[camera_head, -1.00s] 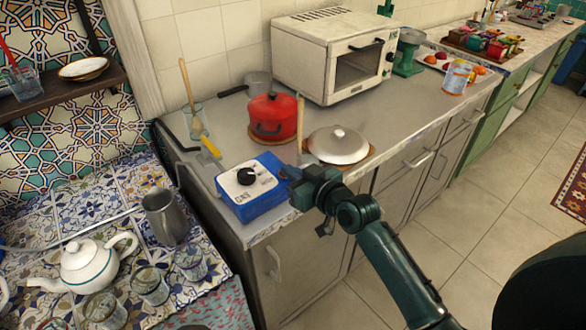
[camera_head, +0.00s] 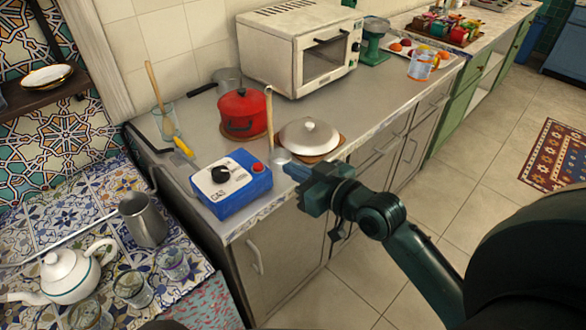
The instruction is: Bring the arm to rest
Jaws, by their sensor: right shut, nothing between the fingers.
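My right gripper (camera_head: 297,174) is shut and empty. It is at the front edge of the grey counter, just right of the blue and white box with a black knob and a red button (camera_head: 231,183). A ladle (camera_head: 281,155) with an upright wooden handle shows just behind the fingertips. I cannot tell whether the fingers touch it. My right arm reaches in from the lower right. My left gripper is not in view.
The counter (camera_head: 207,142) also holds a red pot (camera_head: 242,111), a lidded pan (camera_head: 309,137) and a toaster oven (camera_head: 300,50). A white teapot (camera_head: 69,273), a metal jug (camera_head: 143,220) and glasses stand on the tiled surface at left. Open floor (camera_head: 480,190) lies at right.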

